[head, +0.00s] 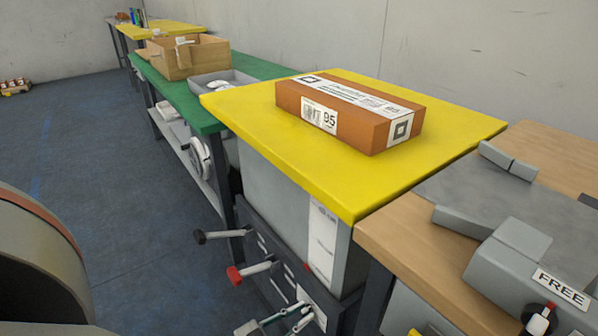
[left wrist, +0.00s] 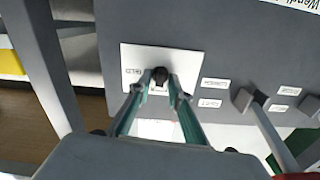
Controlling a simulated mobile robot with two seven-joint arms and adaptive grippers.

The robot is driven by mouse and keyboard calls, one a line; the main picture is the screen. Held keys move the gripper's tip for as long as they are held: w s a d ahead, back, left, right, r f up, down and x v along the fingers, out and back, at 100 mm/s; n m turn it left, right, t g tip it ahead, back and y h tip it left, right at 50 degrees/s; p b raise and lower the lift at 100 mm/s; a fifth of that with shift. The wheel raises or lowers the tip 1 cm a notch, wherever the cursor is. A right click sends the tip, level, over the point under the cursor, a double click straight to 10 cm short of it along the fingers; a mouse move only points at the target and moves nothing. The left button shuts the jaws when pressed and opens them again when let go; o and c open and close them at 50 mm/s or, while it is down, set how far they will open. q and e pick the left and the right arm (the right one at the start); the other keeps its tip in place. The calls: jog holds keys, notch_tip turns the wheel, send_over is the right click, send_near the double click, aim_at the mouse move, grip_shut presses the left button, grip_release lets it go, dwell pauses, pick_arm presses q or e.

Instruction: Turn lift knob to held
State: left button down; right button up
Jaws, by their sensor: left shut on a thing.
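The lift knob (left wrist: 160,74) is a small dark knob on a white plate (left wrist: 133,57) on the grey panel, seen in the left wrist view. My left gripper (left wrist: 160,88) has its green-sided fingers on both sides of the knob and is shut on it. Small lettering on the plate beside the knob is too blurred to read. In the head view my left gripper (head: 298,314) shows at the bottom edge, at the white plate low on the front of the yellow-topped station; the knob is hidden there. My right gripper is not in view.
A lever with a red end (head: 235,275) and one with a black end (head: 200,237) stick out near my left gripper. A brown box (head: 345,110) lies on the yellow top (head: 250,115). A fixture marked FREE (head: 561,288) stands on the right bench. Open floor lies left.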

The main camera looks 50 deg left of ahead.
pick_arm(q)
jog(key=m, duration=0.5)
jog(key=shift+f, duration=0.1)
jog(key=m, duration=0.4)
jog(key=shift+d+m, duration=0.1)
jog(key=shift+m, duration=0.2)
jog(key=m, duration=0.3)
jog(key=shift+m, duration=0.3)
jog(key=shift+f+m, duration=0.1)
jog(key=shift+m, duration=1.5)
jog(key=c, duration=2.2)
grip_release()
jog(key=shift+o, duration=0.2)
jog(key=s, duration=1.2)
jog(key=shift+a, duration=0.45)
